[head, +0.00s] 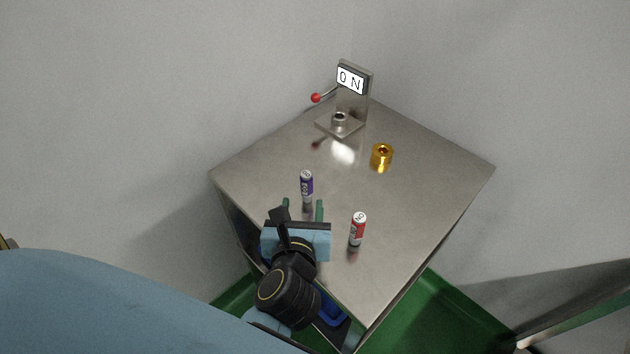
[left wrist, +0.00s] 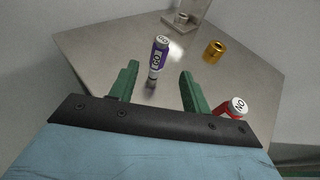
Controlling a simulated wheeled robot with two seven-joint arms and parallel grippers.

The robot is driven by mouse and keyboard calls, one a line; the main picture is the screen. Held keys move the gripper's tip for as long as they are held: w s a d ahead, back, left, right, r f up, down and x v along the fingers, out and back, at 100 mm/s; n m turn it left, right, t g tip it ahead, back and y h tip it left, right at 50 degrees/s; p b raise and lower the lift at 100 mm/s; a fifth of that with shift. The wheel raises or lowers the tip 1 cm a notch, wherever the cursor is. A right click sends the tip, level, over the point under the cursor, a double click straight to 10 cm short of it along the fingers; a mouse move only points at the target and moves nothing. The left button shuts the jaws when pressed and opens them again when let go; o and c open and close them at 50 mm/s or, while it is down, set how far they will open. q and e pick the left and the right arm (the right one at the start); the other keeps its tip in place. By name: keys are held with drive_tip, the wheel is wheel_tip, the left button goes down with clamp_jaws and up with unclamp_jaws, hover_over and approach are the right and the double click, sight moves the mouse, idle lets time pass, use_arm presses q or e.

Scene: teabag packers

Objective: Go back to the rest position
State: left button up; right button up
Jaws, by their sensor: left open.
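My left gripper (head: 302,210) is open and empty over the near part of the metal table (head: 425,185). Its two green fingers (left wrist: 160,85) also show in the left wrist view. A purple and white can-like cylinder (head: 306,186) stands upright just beyond the fingertips, and it appears between them in the left wrist view (left wrist: 160,52). A red and white cylinder (head: 357,229) stands upright to the right of the gripper, outside the fingers. My right gripper is not in view.
A device with an "ON" sign (head: 353,78), a red-knobbed lever (head: 316,98) and a square base stands at the table's far corner. A gold cylinder (head: 381,157) stands near it. Grey walls close in behind the table. The table's right part is clear.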

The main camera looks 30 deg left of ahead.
use_arm(q)
wheel_tip(320, 180, up, 8)
drive_tip(key=w+d+m+t+h, duration=0.1)
drive_tip(key=d+m+t+h, duration=0.15)
drive_tip(key=m+t, duration=0.45)
drive_tip(key=s+d+m+g+h, duration=0.2)
drive_tip(key=d+m+g+h, duration=0.3)
drive_tip(key=m, duration=0.6)
drive_tip(key=s+d+m+h, duration=0.1)
drive_tip(key=d+m+h, duration=0.2)
drive_tip(key=m+h, duration=0.6)
drive_tip(key=s+a+f+m+g+y, duration=0.3)
drive_tip(key=s+f+m+g+y, duration=0.35)
drive_tip(key=f+m, duration=0.55)
drive_tip(key=s+a+f+m+g+y, duration=0.35)
drive_tip(key=s+a+g, duration=0.25)
drive_tip(key=a, duration=0.4)
wheel_tip(320, 180, down, 24)
drive_tip(key=s+a+y, duration=0.1)
drive_tip(key=s, duration=0.1)
drive_tip(key=s+a+f+g, duration=0.1)
drive_tip(key=s+a+f, duration=0.1)
drive_tip(key=s+f, duration=0.5)
drive_tip(key=s+a+f+g, duration=0.1)
drive_tip(key=s+a+f, duration=0.1)
drive_tip(key=s+f, duration=0.5)
drive_tip(key=shift+s+a+f, duration=0.15)
drive_tip(key=shift+s+a, duration=0.15)
drive_tip(key=shift+s, duration=0.6)
drive_tip(key=shift+m+y, duration=0.25)
